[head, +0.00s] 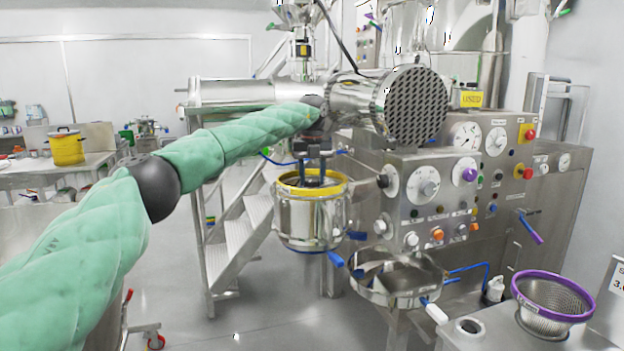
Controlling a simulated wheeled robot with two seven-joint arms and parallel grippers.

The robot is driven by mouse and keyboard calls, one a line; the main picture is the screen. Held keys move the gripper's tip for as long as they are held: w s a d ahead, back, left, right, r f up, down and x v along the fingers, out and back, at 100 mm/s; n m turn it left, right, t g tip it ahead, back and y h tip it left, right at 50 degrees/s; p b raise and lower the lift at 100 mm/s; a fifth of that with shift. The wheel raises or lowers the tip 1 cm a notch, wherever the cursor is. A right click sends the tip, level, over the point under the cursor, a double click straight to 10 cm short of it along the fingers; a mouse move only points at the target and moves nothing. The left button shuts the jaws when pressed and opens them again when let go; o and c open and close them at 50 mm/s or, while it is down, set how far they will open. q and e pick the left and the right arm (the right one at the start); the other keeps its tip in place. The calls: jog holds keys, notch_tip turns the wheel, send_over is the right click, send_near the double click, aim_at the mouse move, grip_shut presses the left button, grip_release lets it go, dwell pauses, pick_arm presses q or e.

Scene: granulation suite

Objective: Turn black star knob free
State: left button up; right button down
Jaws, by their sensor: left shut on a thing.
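My left gripper (313,172) points down from the end of my green-sleeved arm, over the mouth of a steel vessel with a yellow rim (312,220). Its dark fingers are shut on a small dark thing at the vessel's opening, which looks like the black star knob. The fingers cover most of it, so its star shape and its thread cannot be made out. I cannot tell whether it is loose or still seated. My right gripper is not in view.
A control panel with gauges, dials and buttons (430,190) stands close to the right of the vessel. A horizontal steel drum with a perforated end (410,105) is just above right. Steel steps (240,235) stand left. A steel bowl (395,285) and purple-rimmed sieve (552,300) are lower right.

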aim_at(313, 180)
pick_arm(q)
jog(key=shift+n, duration=0.5)
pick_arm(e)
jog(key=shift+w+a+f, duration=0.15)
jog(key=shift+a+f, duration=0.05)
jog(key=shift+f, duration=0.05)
pick_arm(q)
jog(key=shift+r, duration=0.1)
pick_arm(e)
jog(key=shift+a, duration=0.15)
pick_arm(q)
jog(key=o, duration=1)
jog(key=shift+d, duration=0.1)
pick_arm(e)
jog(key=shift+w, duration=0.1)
pick_arm(q)
notch_tip(313, 180, up, 7)
jog(key=shift+r+b, duration=0.1)
jog(key=shift+b, duration=0.65)
jog(key=shift+r, duration=0.25)
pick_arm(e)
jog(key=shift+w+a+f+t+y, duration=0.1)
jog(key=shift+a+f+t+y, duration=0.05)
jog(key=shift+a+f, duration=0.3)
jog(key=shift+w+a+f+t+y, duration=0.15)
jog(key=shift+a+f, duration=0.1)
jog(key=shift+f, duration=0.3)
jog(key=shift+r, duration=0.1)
